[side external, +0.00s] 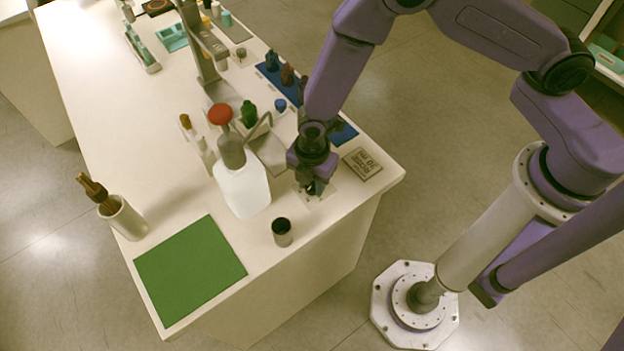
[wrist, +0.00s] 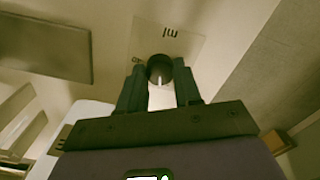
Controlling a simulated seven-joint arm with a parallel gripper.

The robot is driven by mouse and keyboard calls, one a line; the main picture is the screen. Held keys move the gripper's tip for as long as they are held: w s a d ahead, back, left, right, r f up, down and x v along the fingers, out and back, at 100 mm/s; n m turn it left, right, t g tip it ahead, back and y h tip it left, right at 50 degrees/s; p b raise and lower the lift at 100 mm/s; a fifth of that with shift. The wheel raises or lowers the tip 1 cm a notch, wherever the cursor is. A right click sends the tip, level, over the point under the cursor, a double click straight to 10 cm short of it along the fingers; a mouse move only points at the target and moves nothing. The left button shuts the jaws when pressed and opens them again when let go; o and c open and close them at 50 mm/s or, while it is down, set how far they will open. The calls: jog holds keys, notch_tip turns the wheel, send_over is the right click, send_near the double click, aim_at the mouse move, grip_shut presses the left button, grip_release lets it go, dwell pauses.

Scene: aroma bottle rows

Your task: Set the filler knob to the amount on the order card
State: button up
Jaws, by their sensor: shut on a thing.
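My gripper (side external: 312,184) points down at the near right part of the white table. In the wrist view its two fingers (wrist: 160,88) are shut on the dark round filler knob (wrist: 160,66), one on each side. A white pointer line on the knob runs up and down in that picture. The knob sits on a pale dial plate (wrist: 185,46) with small dark marks above and left of it; they are too blurred to read surely. In the side view my gripper mostly hides the knob.
A white bottle (side external: 242,188) with a red-topped pump stands left of my gripper. A dark-topped cup (side external: 282,232) stands in front, near the table edge. A green mat (side external: 190,268) lies front left.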

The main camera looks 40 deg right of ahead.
aim_at(312, 185)
jog(key=m, duration=0.4)
jog(key=shift+m, duration=2.3)
jog(key=o, duration=1)
jog(key=shift+o, duration=0.2)
jog(key=shift+r, duration=0.6)
notch_tip(312, 185, up, 16)
jog(key=shift+r, duration=0.15)
